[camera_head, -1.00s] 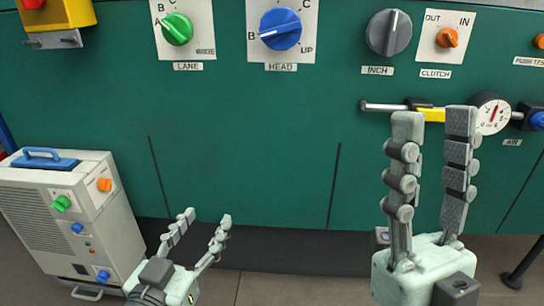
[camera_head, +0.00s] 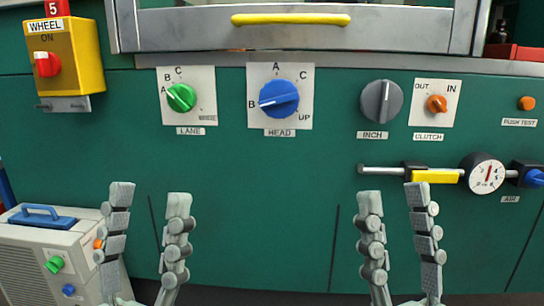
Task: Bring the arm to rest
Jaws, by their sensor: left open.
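My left gripper (camera_head: 148,190) is at the lower left of the head view, fingers pointing up and spread apart, with nothing between them. My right gripper (camera_head: 393,188) is at the lower right, fingers also upright and apart, with nothing between them. Both stand in front of the green machine panel (camera_head: 265,180), below its row of knobs. They appear clear of the knobs. The lower parts of both grippers are cut off by the bottom edge of the picture.
The panel carries a green LANE knob (camera_head: 181,98), a blue HEAD knob (camera_head: 279,98), a grey INCH knob (camera_head: 381,101) and an orange CLUTCH knob (camera_head: 437,104). A yellow lever (camera_head: 432,176) and gauge (camera_head: 483,174) sit near my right gripper. A beige unit (camera_head: 40,250) stands at lower left.

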